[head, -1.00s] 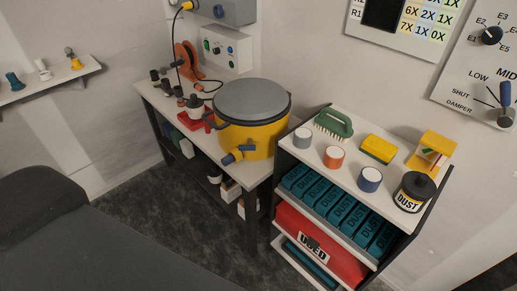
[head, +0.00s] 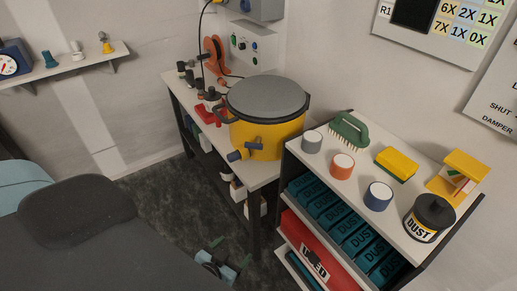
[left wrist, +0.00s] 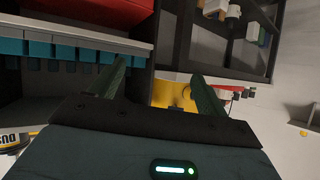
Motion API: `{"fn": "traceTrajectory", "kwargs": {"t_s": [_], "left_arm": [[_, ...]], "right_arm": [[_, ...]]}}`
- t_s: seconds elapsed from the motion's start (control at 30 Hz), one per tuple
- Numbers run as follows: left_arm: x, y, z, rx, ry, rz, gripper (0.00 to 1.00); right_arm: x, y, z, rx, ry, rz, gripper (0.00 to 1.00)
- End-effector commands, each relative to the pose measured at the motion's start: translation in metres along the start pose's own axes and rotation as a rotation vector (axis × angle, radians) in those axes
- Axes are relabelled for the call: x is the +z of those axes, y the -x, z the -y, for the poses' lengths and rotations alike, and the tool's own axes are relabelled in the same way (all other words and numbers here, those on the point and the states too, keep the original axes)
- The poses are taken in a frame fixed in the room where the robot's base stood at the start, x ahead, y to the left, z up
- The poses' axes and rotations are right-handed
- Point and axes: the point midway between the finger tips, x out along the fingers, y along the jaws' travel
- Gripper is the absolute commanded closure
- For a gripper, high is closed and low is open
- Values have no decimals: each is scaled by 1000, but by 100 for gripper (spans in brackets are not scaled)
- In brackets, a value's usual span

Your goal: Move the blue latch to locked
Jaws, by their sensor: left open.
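The yellow drum (head: 272,137) with a grey lid stands on the bench beside the shelf unit. A dark blue part (head: 241,154) sticks out from its lower front on a yellow fitting; I cannot tell for sure that it is the blue latch, nor its setting. My left gripper (head: 222,266) is low in front of the bench, well below and apart from the drum. In the left wrist view my left gripper (left wrist: 158,72) is open, with nothing between its fingers; some yellow (left wrist: 174,95) shows beyond them. My right gripper is not in view.
The shelf unit (head: 330,170) to the right bears several pots, a green brush (head: 349,131), a yellow block (head: 396,162) and a dust jar (head: 428,217). The floor (head: 165,195) left of the bench is clear.

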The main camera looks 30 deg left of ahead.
Motion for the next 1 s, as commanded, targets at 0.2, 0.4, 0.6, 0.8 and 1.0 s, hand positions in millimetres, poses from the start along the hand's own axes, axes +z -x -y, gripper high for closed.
{"fn": "traceTrajectory", "kwargs": {"t_s": [0.2, 0.4, 0.6, 0.8, 1.0], "left_arm": [[-81, -85, 43, -157, 65, -217, 24], [-158, -123, 75, -258, 132, -390, 24], [-200, -135, 90, -302, 171, -481, 24], [-209, -136, 93, -309, 179, -499, 24], [-209, -135, 92, -310, 178, -498, 24]], "right_arm": [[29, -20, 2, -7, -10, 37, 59], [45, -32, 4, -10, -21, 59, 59], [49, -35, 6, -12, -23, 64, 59], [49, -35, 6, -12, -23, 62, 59], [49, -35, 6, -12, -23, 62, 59]]}}
